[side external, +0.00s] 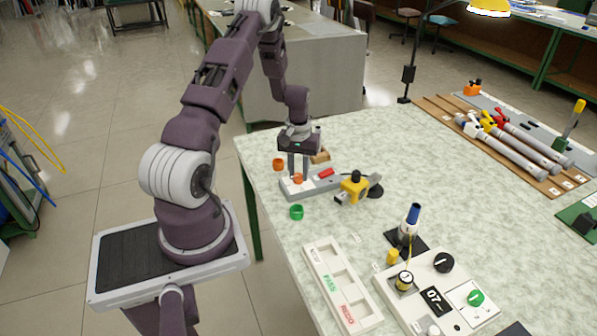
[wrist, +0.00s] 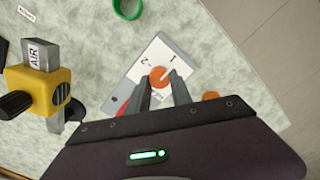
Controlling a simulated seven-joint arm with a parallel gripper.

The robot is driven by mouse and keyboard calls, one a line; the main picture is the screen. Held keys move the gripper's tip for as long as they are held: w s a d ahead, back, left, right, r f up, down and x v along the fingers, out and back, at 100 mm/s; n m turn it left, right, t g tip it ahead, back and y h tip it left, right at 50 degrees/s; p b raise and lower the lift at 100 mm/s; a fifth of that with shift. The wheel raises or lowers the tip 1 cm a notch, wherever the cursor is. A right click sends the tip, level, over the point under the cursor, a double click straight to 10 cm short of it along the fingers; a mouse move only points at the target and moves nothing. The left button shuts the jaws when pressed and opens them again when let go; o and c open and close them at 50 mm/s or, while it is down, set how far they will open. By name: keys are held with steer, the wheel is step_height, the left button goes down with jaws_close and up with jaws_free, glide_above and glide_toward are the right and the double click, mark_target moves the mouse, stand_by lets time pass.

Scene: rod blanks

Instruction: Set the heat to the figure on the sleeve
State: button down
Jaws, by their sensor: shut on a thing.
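My gripper (side external: 298,173) is shut on an orange knob (side external: 297,179), with its fingers pointing down at the left end of a grey box (side external: 296,195). In the wrist view the orange knob (wrist: 160,77) shows between the fingertips (wrist: 160,86). A white plate (wrist: 150,62) under the knob carries the figures 1 and 2; other marks are hidden by the fingers. Which figure the knob points to cannot be told. No sleeve with a readable figure can be made out.
A green ring (side external: 296,211) and an orange ring (side external: 278,164) lie near the box. A labelled tray (side external: 341,289) and a panel reading 07 (side external: 434,296) are nearer. Rods lie on a rack (side external: 500,141) at right.

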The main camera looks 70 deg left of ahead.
mark_target(298, 175)
stand_by(0.3)
steer(key=c, duration=1.1)
jaws_free()
steer(key=shift+c, duration=0.2)
step_height(298, 175, up, 7)
steer(key=shift+r, duration=0.1)
